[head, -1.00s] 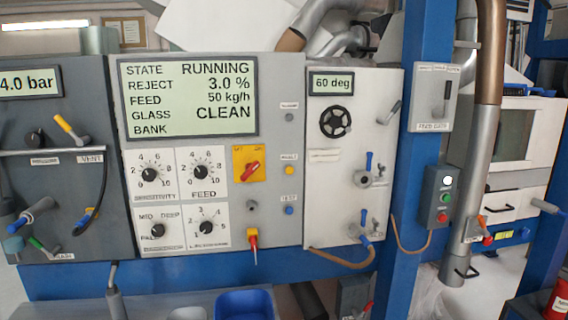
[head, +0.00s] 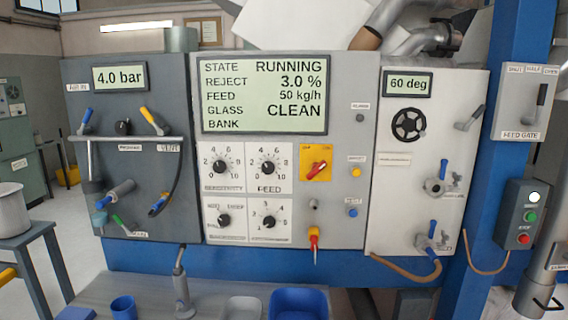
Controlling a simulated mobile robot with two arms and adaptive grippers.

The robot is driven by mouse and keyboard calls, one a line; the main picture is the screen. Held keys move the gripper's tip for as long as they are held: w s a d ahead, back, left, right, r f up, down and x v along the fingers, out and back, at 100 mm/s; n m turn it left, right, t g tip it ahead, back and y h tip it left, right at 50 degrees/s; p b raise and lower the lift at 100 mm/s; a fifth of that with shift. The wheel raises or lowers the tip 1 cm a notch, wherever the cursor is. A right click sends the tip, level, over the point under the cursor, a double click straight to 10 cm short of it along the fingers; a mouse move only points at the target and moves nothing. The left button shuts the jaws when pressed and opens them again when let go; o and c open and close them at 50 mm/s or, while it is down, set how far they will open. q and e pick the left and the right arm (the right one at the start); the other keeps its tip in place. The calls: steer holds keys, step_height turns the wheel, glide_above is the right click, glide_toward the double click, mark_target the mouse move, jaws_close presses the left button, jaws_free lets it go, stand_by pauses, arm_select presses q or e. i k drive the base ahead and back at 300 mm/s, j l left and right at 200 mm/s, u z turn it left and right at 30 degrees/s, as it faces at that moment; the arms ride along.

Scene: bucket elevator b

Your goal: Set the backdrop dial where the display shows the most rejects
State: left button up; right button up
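The display (head: 265,95) at the top of the grey middle panel reads STATE RUNNING, REJECT 3.0 %, FEED 50 kg/h, GLASS CLEAN, and BANK with nothing after it. The backdrop dial (head: 224,220) is the small black knob on the lower left white plate under the display. Its plate carries the words PALE, MID and DEEP, legible in the earlier frame. The knob's pointer is too small to read surely. Neither gripper is in view, and nothing touches the dial.
Sensitivity (head: 219,168) and feed (head: 268,168) dials sit above, another dial (head: 269,222) beside, and a red switch (head: 318,168) to the right. A shelf below holds a blue cup (head: 124,308), a grey upright tool (head: 182,285) and trays. A pot (head: 12,210) stands at left.

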mark_target(222, 219)
steer(key=i+j, duration=0.2)
steer(key=j, duration=0.25)
steer(key=i+j+u, duration=0.15)
steer(key=j, duration=0.25)
steer(key=i+j, duration=0.2)
steer(key=j, duration=0.2)
